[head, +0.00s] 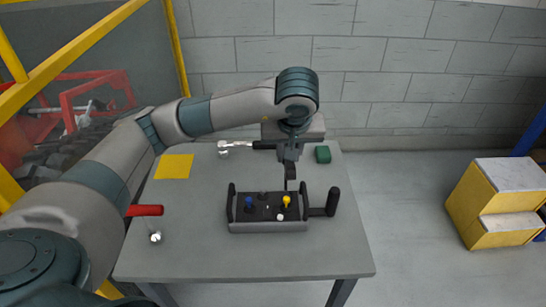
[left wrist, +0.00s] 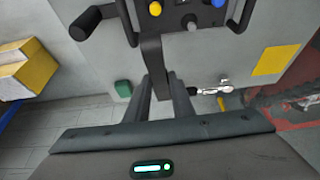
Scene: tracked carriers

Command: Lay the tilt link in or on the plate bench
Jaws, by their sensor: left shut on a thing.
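My left gripper (head: 290,164) is above the back part of the grey table, which I take as the plate bench (head: 185,250). It is shut on a dark flat bar, the tilt link (head: 290,184). In the left wrist view the link (left wrist: 152,55) stands out from between the fingers (left wrist: 162,85), with a bend at its far end. That end overlaps the edge of a control box in both views; I cannot tell if they touch. My right gripper is not in view.
The control box (head: 268,226) with knobs and a black side handle stands mid-table. A silver-headed tool (head: 224,150), green block (head: 322,154), yellow sheet (head: 174,166) and red-handled tool (head: 147,211) lie around it. The table's front and right are clear.

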